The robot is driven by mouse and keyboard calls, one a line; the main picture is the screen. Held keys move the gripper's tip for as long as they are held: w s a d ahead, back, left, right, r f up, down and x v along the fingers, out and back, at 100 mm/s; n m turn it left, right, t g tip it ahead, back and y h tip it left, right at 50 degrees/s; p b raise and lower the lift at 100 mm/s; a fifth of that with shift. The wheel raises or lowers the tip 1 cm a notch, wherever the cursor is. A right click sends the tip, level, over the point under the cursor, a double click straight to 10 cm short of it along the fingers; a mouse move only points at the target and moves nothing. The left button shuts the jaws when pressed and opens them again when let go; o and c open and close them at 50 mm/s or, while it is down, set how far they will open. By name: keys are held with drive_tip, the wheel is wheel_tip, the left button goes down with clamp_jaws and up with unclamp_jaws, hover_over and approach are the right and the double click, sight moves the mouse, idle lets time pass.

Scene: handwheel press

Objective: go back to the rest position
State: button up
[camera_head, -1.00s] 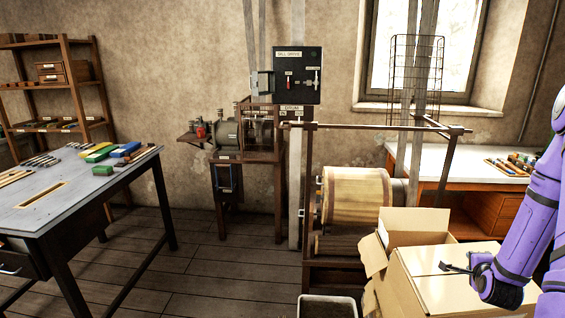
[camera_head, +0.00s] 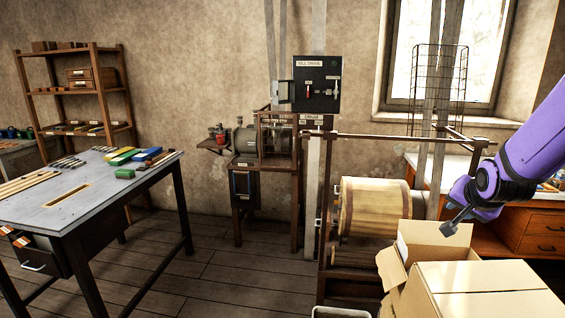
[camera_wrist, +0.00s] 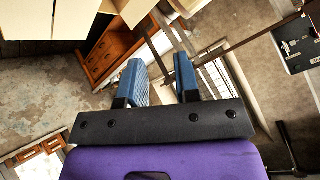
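My gripper (camera_head: 455,223) is at the end of my purple arm at the right of the head view. It is raised above the open cardboard box and in front of the wooden drum (camera_head: 375,207). In the wrist view my gripper (camera_wrist: 159,62) has its two blue fingers apart, with nothing between them. The gripper appears clear of the things around it.
Cardboard boxes (camera_head: 485,290) stand below my arm, one with flaps open. A dark control box (camera_head: 317,84) hangs above the drum frame. A grey worktable (camera_head: 85,195) with coloured blocks stands left. The floor (camera_head: 215,275) between is clear.

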drive_tip(key=s+a+r+n+g+y, duration=0.1)
drive_tip(key=s+a+r+n, duration=0.4)
drive_tip(key=s+a, duration=0.3)
drive_tip(key=s+a+r+n+g+y, duration=0.2)
drive_tip(key=s+a+r+n, duration=0.2)
drive_tip(key=s, duration=1.1)
drive_tip(key=a+r, duration=0.3)
drive_tip(key=a, duration=0.1)
drive_tip(key=shift+r+n, duration=0.15)
drive_tip(key=shift+n, duration=0.25)
